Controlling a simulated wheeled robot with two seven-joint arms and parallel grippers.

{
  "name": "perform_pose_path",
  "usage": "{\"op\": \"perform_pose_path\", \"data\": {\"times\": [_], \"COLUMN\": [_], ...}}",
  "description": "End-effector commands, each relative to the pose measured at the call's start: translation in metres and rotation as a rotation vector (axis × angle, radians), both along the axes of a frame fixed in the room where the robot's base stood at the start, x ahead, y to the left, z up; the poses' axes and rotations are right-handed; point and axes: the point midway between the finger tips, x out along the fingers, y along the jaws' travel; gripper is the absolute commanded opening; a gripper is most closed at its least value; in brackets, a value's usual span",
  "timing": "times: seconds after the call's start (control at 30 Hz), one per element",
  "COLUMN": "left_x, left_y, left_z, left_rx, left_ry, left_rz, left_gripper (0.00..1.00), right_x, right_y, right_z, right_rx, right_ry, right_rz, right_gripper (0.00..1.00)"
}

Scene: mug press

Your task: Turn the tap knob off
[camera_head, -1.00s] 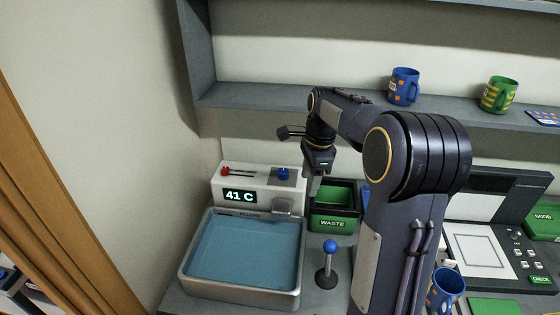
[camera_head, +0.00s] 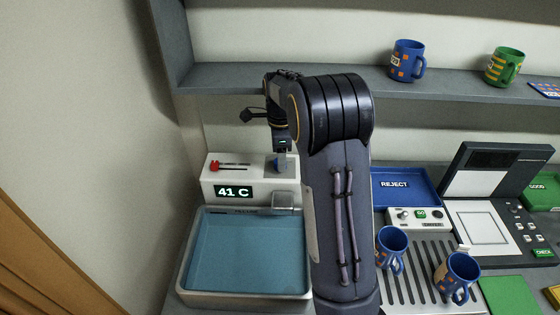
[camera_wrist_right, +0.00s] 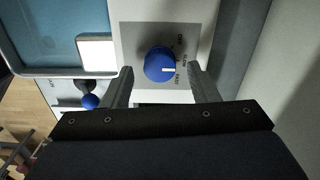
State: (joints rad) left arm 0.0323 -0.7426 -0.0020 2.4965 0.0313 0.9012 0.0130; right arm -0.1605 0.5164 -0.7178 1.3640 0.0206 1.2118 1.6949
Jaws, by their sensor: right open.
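The tap knob (camera_wrist_right: 158,64) is blue and round with a white mark, on a grey plate of the white tap unit (camera_head: 225,178). In the right wrist view it sits between the two open fingers of my right gripper (camera_wrist_right: 161,86), a little ahead of the tips, with a gap on each side. In the head view my right gripper (camera_head: 281,155) is above the knob and hides most of it. The unit's display reads 41 C. My left gripper is not in view.
A basin (camera_head: 245,252) of blue water stands in front of the tap unit. A shelf with a blue mug (camera_head: 405,61) and a green mug (camera_head: 503,66) runs above. Two blue mugs stand on a ribbed tray (camera_head: 424,262) at right, by the blue reject bin (camera_head: 400,190).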

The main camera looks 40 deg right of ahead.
Motion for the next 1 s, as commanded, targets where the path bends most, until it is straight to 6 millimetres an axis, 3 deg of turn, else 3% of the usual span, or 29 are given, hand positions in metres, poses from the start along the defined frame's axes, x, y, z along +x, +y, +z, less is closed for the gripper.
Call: {"op": "perform_pose_path", "data": {"times": [0.1, 0.43, 0.8, 1.0], "left_x": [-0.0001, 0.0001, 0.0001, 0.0], "left_y": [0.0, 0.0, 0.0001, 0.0], "left_z": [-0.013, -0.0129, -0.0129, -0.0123], "left_rx": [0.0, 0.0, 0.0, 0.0], "left_ry": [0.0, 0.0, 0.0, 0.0], "left_rz": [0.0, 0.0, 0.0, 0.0], "left_gripper": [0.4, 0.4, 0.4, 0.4], "right_x": [0.0001, 0.0, -0.0001, -0.0002], "right_y": [0.0001, 0.0002, 0.0002, 0.0], "right_z": [-0.0131, -0.0134, -0.0133, -0.0131], "right_rx": [0.0, 0.0, 0.0, 0.001], "right_ry": [0.0, 0.0, 0.0, 0.001], "right_rz": [0.001, 0.001, 0.001, 0.016], "right_gripper": [0.54, 0.54, 0.09, 0.09]}}
